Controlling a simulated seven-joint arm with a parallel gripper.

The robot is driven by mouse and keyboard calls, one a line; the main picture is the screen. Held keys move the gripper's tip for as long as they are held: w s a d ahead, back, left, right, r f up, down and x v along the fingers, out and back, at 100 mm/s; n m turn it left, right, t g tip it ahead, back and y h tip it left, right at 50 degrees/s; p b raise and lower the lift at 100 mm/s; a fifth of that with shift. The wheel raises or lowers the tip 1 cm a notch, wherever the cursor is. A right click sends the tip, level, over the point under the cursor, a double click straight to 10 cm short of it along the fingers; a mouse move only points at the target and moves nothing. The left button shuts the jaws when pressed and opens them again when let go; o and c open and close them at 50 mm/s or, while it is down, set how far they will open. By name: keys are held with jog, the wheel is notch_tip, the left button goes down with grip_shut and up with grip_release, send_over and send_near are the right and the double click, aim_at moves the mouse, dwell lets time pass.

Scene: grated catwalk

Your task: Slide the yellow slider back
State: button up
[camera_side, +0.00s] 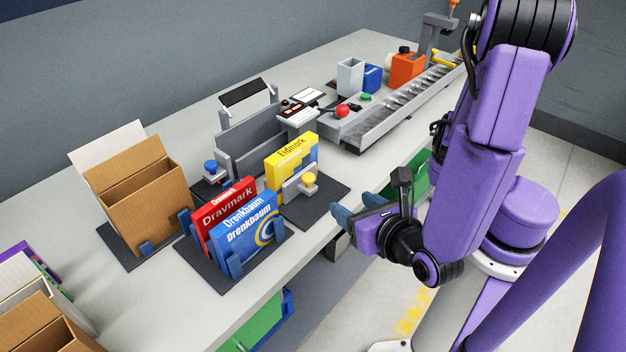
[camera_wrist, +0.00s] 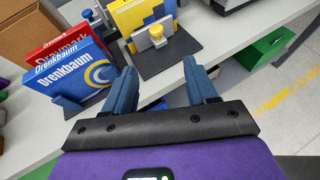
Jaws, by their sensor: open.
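The yellow slider knob (camera_side: 309,178) sits on a grey metal pusher plate (camera_side: 294,188) on a dark base (camera_side: 318,211) near the table's front edge. Behind the plate stands a yellow box (camera_side: 291,152) with blue. In the wrist view the yellow knob (camera_wrist: 156,31) is ahead of my gripper, between the lines of its fingers. My gripper (camera_side: 357,206) is open and empty, in front of the table edge and apart from the knob. Its two blue fingers also show in the wrist view (camera_wrist: 160,68).
Red boxes (camera_side: 223,202) and blue boxes (camera_side: 246,232) stand in a holder left of the slider. A blue knob (camera_side: 210,165) and grey fixture (camera_side: 249,135) are behind. A red button (camera_side: 342,110) and conveyor (camera_side: 397,107) lie farther right. A green drawer (camera_wrist: 263,47) is below the tabletop.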

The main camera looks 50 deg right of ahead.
send_near(310, 179)
jog(key=shift+n+t, duration=0.3)
jog(key=x, duration=0.8)
jog(key=shift+w+d+f, duration=0.1)
jog(key=shift+d+f, duration=0.05)
jog(key=shift+f, duration=0.15)
